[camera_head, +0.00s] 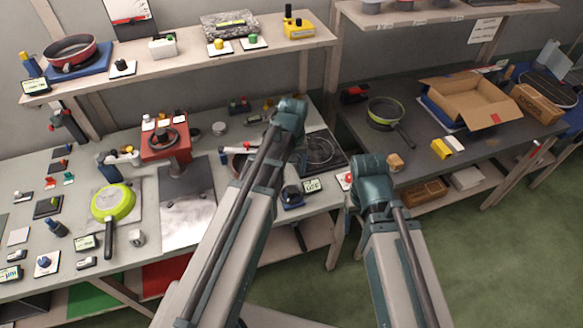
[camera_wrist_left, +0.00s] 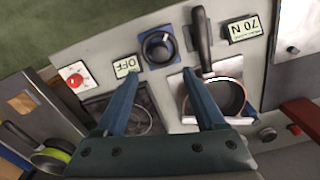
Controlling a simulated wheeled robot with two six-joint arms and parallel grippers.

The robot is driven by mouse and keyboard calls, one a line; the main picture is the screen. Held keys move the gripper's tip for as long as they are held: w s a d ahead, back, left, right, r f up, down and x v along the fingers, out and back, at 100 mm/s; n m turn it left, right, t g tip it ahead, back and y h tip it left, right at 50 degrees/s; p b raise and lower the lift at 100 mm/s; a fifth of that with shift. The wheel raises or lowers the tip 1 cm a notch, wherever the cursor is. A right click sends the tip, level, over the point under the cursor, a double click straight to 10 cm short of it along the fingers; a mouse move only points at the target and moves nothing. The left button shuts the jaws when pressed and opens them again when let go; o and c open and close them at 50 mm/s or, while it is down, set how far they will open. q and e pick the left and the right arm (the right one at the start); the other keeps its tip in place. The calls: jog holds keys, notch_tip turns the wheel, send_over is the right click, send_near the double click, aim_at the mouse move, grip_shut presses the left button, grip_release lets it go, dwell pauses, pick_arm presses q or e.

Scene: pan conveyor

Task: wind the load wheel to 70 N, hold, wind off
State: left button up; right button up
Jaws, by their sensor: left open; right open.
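A dark round knob (camera_wrist_left: 158,47) on a blue base, possibly the load wheel, sits on the bench panel; it also shows in the head view (camera_head: 291,195). A display beside it (camera_wrist_left: 126,66) reads OFF, and another display (camera_wrist_left: 244,29) reads 70 N. My left gripper (camera_wrist_left: 160,78) is open and empty, its fingertips in front of the knob and apart from it in the picture. A small pan (camera_wrist_left: 228,97) with a black handle lies by its right finger. My right gripper (camera_head: 372,182) is over the bench's right end; its fingers are hidden.
A red button (camera_wrist_left: 75,80) and a coil hotplate (camera_head: 320,150) are close by. A red machine with a dark wheel (camera_head: 162,138) stands further left, near a green pan (camera_head: 113,202). An open carton (camera_head: 465,100) sits on the right table.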

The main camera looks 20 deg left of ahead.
pick_arm(q)
notch_tip(320, 180, up, 3)
jog(key=shift+r+p, duration=0.15)
jog(key=shift+p, duration=0.9)
pick_arm(e)
notch_tip(320, 180, up, 3)
jog(key=shift+r, duration=0.1)
pick_arm(q)
jog(key=shift+s+d, duration=0.1)
jog(key=s+d+f+m+y+b, duration=0.1)
jog(key=s+d+f+m+b, duration=0.1)
jog(key=s+d+m, duration=0.6)
jog(key=s+d, duration=0.2)
jog(key=s, duration=0.4)
jog(key=shift+f, duration=0.2)
pick_arm(e)
notch_tip(320, 180, down, 2)
jog(key=shift+f, duration=0.25)
pick_arm(q)
jog(key=shift+d, duration=0.1)
dwell(2.2)
